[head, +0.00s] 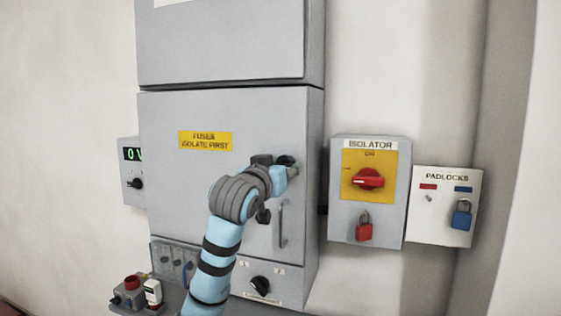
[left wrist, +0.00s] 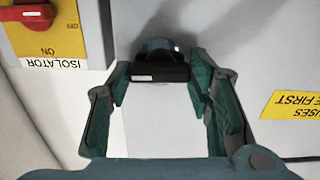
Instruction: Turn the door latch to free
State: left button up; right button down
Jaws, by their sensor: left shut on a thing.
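The grey cabinet door (head: 190,195) is closed and carries a yellow "FUSES ISOLATE FIRST" label (head: 205,141). The door latch, a black bar on a round base, shows in the left wrist view (left wrist: 160,73) between my fingers. My left gripper (head: 287,166) is at the latch near the door's right edge, and in the left wrist view its green-padded fingers (left wrist: 160,80) close on the bar's ends. In the head view the gripper mostly hides the latch. A vertical door handle (head: 282,226) is below it. My right gripper is not in view.
Right of the cabinet is the isolator box (head: 340,215) with a red rotary handle (head: 368,179) and a red padlock (head: 364,229). Beside it is the padlocks board (head: 425,205) with a blue padlock (head: 461,215). A small display box (head: 134,170) is at left.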

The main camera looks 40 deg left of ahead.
pick_arm(q)
jog(key=shift+f+m, duration=0.1)
jog(key=shift+m, duration=0.4)
jog(key=o, duration=0.9)
jog(key=shift+o, duration=1.2)
jog(key=shift+w, duration=0.15)
jog(key=shift+s, duration=0.2)
jog(key=v, duration=1.1)
jog(key=shift+s+d, duration=0.15)
jog(key=shift+s, duration=0.2)
jog(key=shift+w, duration=0.1)
